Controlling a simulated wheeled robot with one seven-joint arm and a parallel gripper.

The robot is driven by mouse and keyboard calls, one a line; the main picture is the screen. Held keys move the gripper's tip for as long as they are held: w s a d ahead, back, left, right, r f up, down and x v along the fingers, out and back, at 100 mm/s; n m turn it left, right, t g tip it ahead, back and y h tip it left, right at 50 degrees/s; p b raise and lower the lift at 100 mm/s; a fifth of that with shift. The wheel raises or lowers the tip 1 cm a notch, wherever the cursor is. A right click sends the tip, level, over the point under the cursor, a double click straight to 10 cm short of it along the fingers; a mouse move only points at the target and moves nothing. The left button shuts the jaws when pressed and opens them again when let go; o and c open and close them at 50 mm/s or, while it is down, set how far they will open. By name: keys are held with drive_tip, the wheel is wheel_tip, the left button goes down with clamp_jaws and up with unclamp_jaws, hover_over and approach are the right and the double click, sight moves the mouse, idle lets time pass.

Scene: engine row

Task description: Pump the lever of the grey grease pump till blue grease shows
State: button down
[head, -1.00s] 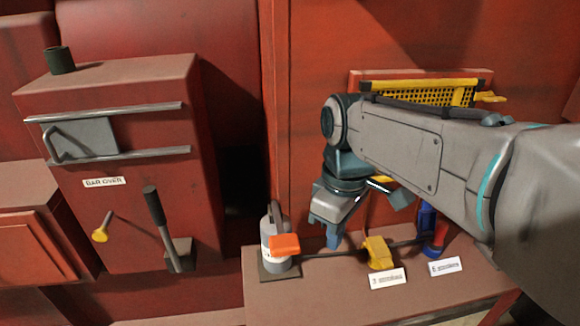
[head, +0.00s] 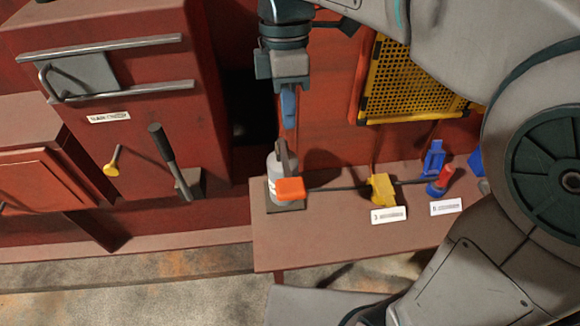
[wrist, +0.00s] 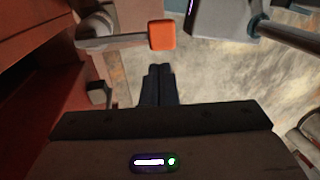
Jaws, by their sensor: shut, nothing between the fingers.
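The grey grease pump (head: 277,178) stands upright at the left end of the red-brown shelf. Its lever ends in an orange block (head: 291,189), which sits low in front of the pump. The orange block also shows in the wrist view (wrist: 163,34), just beyond my fingertips. My gripper (head: 289,125) points down above the pump and the orange block. Its fingers (wrist: 160,68) are shut and empty, with a gap to the block in the wrist view. I see no clear blue grease at the pump.
A dark hose runs right from the pump to a yellow fitting (head: 381,190). Further right are a blue clip (head: 433,158) and a red-topped blue part (head: 441,181). A red cabinet with a black lever (head: 168,155) stands left. A yellow mesh guard (head: 415,85) is behind.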

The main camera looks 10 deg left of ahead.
sight(291, 184)
drive_tip(key=p+x, duration=0.1)
drive_tip(key=x, duration=1.1)
drive_tip(key=shift+f, duration=0.3)
